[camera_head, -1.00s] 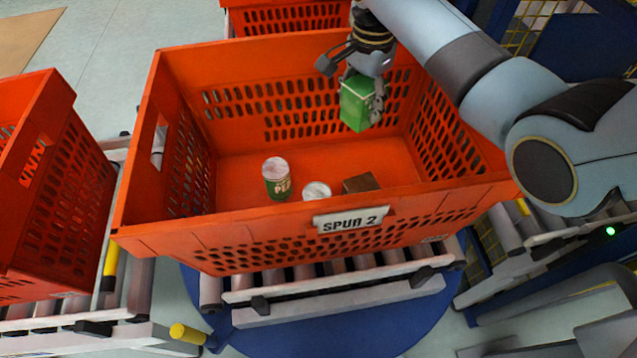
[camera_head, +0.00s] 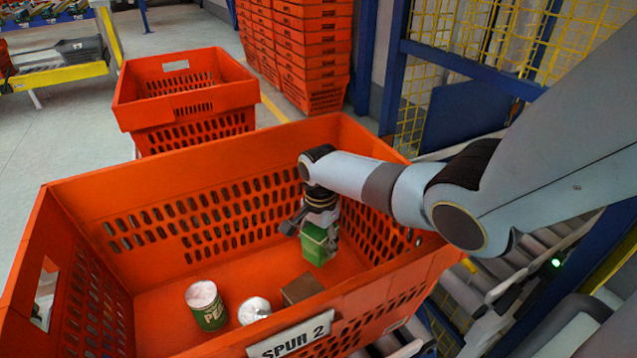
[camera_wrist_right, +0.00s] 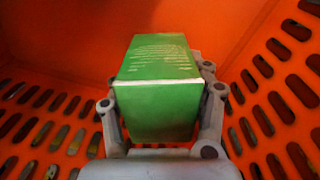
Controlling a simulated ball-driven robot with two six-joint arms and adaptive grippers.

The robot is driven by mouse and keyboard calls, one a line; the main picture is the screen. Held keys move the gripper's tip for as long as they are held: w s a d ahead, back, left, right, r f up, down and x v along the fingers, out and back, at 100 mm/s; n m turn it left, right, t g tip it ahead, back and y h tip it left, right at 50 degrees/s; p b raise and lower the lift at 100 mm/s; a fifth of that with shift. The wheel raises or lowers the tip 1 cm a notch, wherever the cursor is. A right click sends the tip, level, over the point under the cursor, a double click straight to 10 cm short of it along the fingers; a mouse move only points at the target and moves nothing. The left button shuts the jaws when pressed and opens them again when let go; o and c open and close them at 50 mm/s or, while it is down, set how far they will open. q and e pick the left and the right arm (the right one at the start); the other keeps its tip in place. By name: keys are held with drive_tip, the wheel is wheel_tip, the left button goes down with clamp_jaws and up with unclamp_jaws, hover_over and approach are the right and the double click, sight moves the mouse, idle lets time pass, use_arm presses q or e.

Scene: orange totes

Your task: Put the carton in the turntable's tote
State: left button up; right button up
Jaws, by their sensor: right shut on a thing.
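The green carton (camera_head: 318,244) is held by my right gripper (camera_head: 319,226) inside the orange tote (camera_head: 205,205) labelled SPUR 2. In the right wrist view, the carton (camera_wrist_right: 158,85) sits between the two fingers of the right gripper (camera_wrist_right: 160,118), which touch its sides. The carton is over the right part of the tote, towards its far wall. I cannot tell whether its bottom touches the tote floor. The turntable is not visible now. My left gripper is not in view.
In the tote stand a green can with a pale top (camera_head: 206,306), a second pale-topped can (camera_head: 254,310) and a brown box (camera_head: 302,289). Another orange tote (camera_head: 185,90) is behind, near a tall stack of totes (camera_head: 300,45). A yellow mesh fence (camera_head: 455,60) stands behind right.

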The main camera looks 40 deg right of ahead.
wheel_tip(320, 180, down, 3)
drive_tip(key=shift+b, duration=0.7)
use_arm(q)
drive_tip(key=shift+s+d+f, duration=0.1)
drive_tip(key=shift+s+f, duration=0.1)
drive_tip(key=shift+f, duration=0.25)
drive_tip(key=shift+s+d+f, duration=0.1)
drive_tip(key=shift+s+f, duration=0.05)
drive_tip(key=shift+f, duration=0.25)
use_arm(e)
drive_tip(key=shift+r, duration=0.1)
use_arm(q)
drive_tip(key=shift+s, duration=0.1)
use_arm(e)
drive_tip(key=o, duration=1.4)
wheel_tip(320, 180, up, 11)
drive_tip(key=p, duration=0.5)
drive_tip(key=shift+p, duration=0.3)
drive_tip(key=shift+r, duration=0.5)
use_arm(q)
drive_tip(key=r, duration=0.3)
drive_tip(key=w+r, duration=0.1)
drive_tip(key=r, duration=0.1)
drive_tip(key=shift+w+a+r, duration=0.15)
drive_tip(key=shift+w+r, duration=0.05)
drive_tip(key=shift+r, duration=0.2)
